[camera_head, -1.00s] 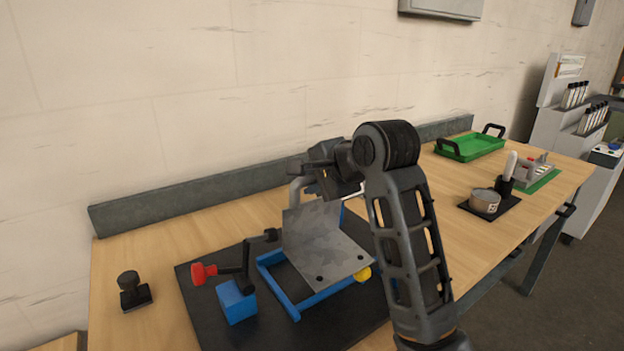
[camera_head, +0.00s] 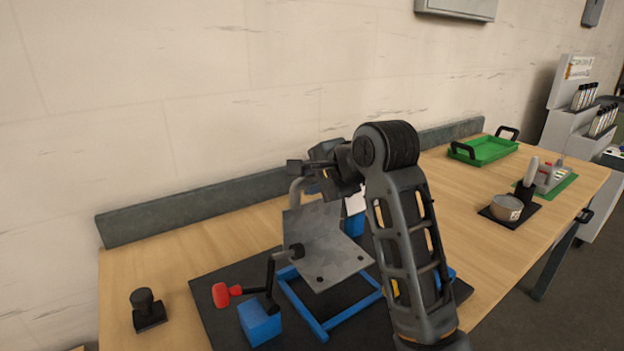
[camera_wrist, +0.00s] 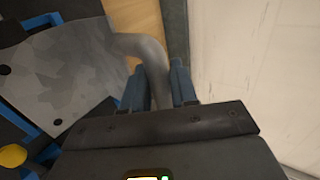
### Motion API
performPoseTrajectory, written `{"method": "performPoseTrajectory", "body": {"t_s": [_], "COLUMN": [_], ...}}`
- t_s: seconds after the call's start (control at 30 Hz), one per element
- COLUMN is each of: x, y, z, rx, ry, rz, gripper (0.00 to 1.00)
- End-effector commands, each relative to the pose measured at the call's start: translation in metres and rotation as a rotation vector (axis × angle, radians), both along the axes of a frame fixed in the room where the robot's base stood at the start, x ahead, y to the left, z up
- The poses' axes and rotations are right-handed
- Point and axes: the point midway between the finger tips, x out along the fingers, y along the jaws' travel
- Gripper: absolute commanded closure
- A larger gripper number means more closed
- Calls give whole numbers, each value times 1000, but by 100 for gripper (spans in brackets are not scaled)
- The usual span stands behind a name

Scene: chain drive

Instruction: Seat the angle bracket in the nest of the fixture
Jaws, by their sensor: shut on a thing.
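The angle bracket (camera_head: 325,232) is a bent grey metal plate with small holes and a curved grey handle (camera_head: 296,190). It is tilted above the fixture's blue frame (camera_head: 317,326) and appears apart from it. My gripper (camera_wrist: 160,85) is shut on the handle; its two blue fingers flank the tube in the wrist view. The bracket plate (camera_wrist: 62,72) lies left of the fingers there. A clamp with a red grip (camera_head: 222,294) stands on a blue block (camera_head: 260,323); its black tip overlaps the plate's left part in the head view. The nest is largely hidden by the bracket.
A black base plate (camera_head: 215,312) lies under the fixture. A black stamp-like knob (camera_head: 147,306) stands left on the wooden table. A grey pot (camera_head: 506,208), a green tray (camera_head: 484,150) and a small rack (camera_head: 552,178) are at right. A wall (camera_wrist: 260,60) rises behind.

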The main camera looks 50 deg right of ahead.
Motion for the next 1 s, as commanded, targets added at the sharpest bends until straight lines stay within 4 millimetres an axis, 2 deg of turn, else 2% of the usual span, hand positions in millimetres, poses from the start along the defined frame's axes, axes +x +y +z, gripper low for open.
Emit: {"method": "performPoseTrajectory", "body": {"t_s": [0.4, 0.5, 1.0], "x": [0, -1, -1], "y": [1, 1, 0], "z": [7, -6, -42], "rx": [13, 15, 15], "ry": [52, 55, 54], "rz": [1, 2, 0], "gripper": [100, 100, 100]}}
